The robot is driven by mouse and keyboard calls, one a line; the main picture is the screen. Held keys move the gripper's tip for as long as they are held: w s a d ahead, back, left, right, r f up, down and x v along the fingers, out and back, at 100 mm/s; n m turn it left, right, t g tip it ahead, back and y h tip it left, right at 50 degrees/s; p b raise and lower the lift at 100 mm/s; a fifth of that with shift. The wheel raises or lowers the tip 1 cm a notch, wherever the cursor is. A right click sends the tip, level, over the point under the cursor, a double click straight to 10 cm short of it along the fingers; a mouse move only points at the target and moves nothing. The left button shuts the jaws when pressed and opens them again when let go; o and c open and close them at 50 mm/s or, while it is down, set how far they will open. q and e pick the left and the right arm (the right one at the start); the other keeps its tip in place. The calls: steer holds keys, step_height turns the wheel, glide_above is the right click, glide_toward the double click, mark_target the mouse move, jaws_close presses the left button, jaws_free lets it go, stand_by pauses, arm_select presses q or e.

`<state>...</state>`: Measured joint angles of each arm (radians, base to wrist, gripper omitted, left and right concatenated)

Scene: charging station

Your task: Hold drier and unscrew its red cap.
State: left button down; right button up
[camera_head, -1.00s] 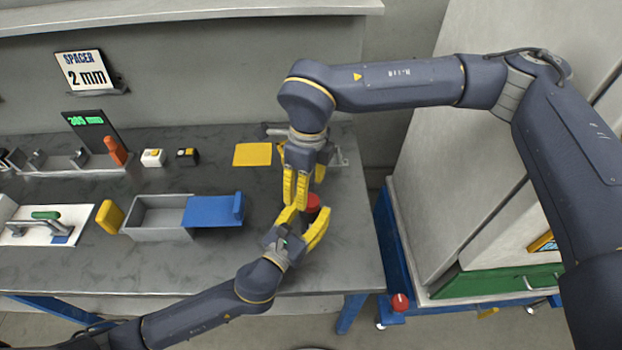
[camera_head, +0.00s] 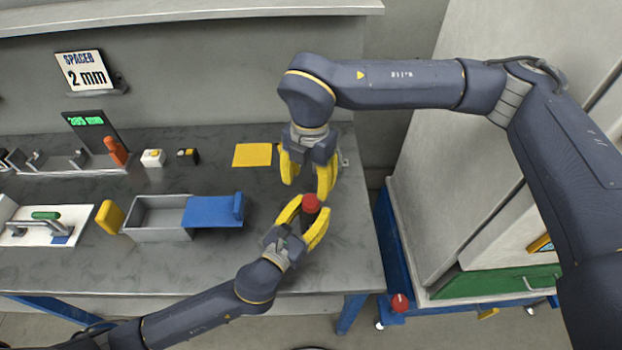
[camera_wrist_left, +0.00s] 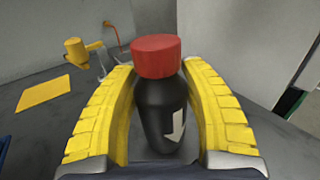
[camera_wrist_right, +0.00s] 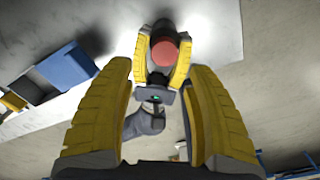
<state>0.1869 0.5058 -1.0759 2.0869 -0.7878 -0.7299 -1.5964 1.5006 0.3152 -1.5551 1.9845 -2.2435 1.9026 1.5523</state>
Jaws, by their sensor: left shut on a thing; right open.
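The drier is a dark bottle (camera_wrist_left: 160,110) with a pale arrow on its side and a red cap (camera_wrist_left: 156,55) on top. My left gripper (camera_head: 302,222) is shut around the bottle's body, below the cap. The bottle stands upright in the left wrist view. The red cap shows in the head view (camera_head: 311,203) and in the right wrist view (camera_wrist_right: 164,53). My right gripper (camera_head: 308,190) is open and empty above and behind the cap, apart from it. In the right wrist view, the cap lies beyond the open fingers.
A yellow square (camera_head: 252,155) lies on the table behind. A grey box (camera_head: 160,222) with a blue lid (camera_head: 212,210) stands to the left. A blue trolley (camera_head: 385,235) and a cabinet stand right of the table edge. The table's right front is clear.

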mark_target(311, 200)
steer(key=m, duration=0.4)
steer(key=shift+w+d, duration=0.1)
steer(key=shift+d, duration=0.1)
steer(key=m, duration=0.3)
steer(key=shift+d, duration=0.1)
steer(key=shift+f, duration=4)
jaws_close()
